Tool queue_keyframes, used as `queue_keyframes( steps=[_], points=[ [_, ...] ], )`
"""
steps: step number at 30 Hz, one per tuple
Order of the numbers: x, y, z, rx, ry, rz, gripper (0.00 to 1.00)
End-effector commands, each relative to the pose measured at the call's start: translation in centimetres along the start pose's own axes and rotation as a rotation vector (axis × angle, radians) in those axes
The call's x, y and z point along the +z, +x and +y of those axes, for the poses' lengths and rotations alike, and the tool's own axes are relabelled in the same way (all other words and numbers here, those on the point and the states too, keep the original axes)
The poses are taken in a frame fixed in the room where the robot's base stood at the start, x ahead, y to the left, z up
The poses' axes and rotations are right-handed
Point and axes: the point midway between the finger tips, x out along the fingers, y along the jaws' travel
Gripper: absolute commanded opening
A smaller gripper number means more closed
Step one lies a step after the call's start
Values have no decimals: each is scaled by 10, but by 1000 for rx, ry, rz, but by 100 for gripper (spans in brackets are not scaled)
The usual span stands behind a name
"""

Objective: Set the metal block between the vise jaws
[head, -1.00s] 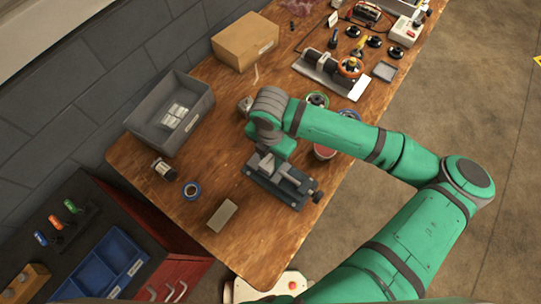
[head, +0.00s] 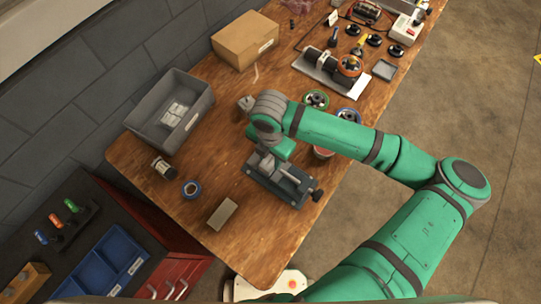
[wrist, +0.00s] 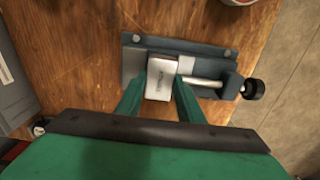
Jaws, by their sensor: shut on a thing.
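The grey vise (head: 278,182) is on the wooden bench near its front edge. It also shows in the wrist view (wrist: 212,90), with its screw knob at the right. My gripper (wrist: 160,98) is shut on the metal block (wrist: 160,78), a light, silvery piece with small dark lettering. One green finger is on each side of it. From above, the block overlaps the space between the vise jaws. I cannot tell how deep it sits or whether it touches the vise. In the head view my wrist hides part of the vise's back end.
A grey bin (head: 170,113) and a cardboard box (head: 245,41) stand towards the wall. Spools (head: 317,99) and a mounted motor assembly (head: 332,72) are beyond the arm.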

Motion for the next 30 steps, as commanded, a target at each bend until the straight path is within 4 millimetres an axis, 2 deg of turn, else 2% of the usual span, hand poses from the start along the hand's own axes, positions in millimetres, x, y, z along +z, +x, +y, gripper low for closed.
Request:
queue_keyframes(
  steps=[9, 10, 12, 23, 26, 30],
  points=[
    [0, 6, 0, 0, 0, 0, 4],
    [0, 6, 0, 0, 0, 0, 39],
    [0, 6, 0, 0, 0, 0, 56],
    [0, 3, 0, 0, -1, 0, 56],
    [0, -6, 0, 1, -2, -2, 56],
    [0, -30, 0, 2, -2, -2, 56]
  ],
)
